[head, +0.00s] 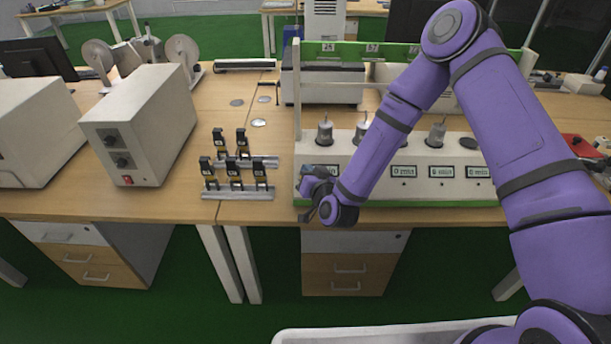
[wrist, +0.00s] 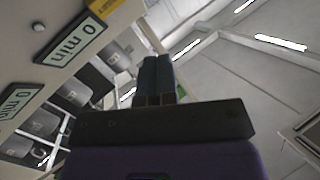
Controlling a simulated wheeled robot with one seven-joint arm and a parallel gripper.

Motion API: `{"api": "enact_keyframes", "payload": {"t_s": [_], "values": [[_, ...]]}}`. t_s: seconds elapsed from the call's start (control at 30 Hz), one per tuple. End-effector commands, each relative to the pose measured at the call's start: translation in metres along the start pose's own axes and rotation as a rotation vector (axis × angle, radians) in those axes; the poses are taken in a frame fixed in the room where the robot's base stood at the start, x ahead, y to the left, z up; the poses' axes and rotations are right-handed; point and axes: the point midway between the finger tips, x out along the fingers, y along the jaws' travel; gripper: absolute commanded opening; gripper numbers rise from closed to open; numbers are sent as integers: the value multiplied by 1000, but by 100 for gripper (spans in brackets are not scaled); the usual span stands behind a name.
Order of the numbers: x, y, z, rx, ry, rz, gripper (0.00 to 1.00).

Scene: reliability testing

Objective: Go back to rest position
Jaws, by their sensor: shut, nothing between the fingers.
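My purple arm reaches from the lower right across the white tester (head: 430,185) with its row of small displays. My gripper (head: 308,188) is at the tester's front left edge in the head view; I cannot tell whether it touches. In the wrist view my gripper (wrist: 157,62) has its two dark fingers together, with nothing visible between them. The tester (wrist: 20,65) shows at the left of that view, with displays reading "0 min". The ceiling fills the right side. The arm hides part of the tester's middle.
A rack of small black devices (head: 237,190) stands left of my gripper. A white box (head: 140,125) is further left, with two reels (head: 183,52) behind it. Bare wooden table (head: 245,95) shows behind the rack. Green floor (head: 200,310) lies in front of the drawers.

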Motion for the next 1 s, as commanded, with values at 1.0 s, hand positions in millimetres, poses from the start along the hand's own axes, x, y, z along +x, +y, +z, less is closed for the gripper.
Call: {"api": "enact_keyframes", "payload": {"t_s": [1.0], "values": [[4, 0, -65, -124, -127, -38, 0]]}}
